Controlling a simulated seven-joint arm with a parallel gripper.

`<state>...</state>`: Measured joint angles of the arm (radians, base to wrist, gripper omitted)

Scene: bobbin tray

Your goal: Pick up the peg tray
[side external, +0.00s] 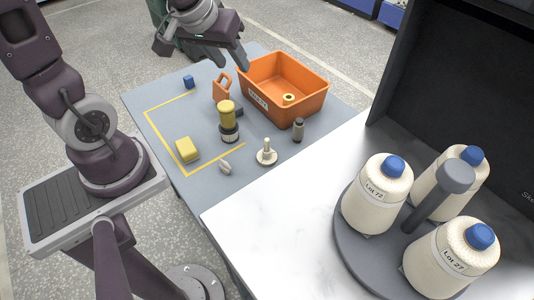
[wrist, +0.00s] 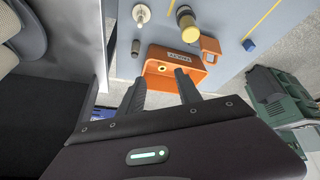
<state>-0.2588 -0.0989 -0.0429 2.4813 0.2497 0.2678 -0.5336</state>
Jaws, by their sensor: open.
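The peg tray (side external: 345,230) appears to be the round grey tray on the white worktop at the right of the side view. It carries three cream thread cones with blue tops, two lettered Lot 72 (side external: 374,200) and Lot 27 (side external: 447,262). A grey post with a thick round knob (side external: 456,177) rises between them. In the wrist view, part of the tray (wrist: 30,38) shows at the upper left edge. My gripper (side external: 232,66) is open and empty, above the back edge of the orange bin and far from the tray. Both fingers (wrist: 161,88) show in the wrist view.
The orange bin (side external: 308,108) holds a yellow-topped item. A yellow and black cylinder (side external: 228,122), yellow block (side external: 187,149), orange piece (side external: 221,90), blue block (side external: 188,82) and small parts lie on the grey-blue mat. A dark panel (side external: 450,80) stands behind the tray. The worktop's front left is clear.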

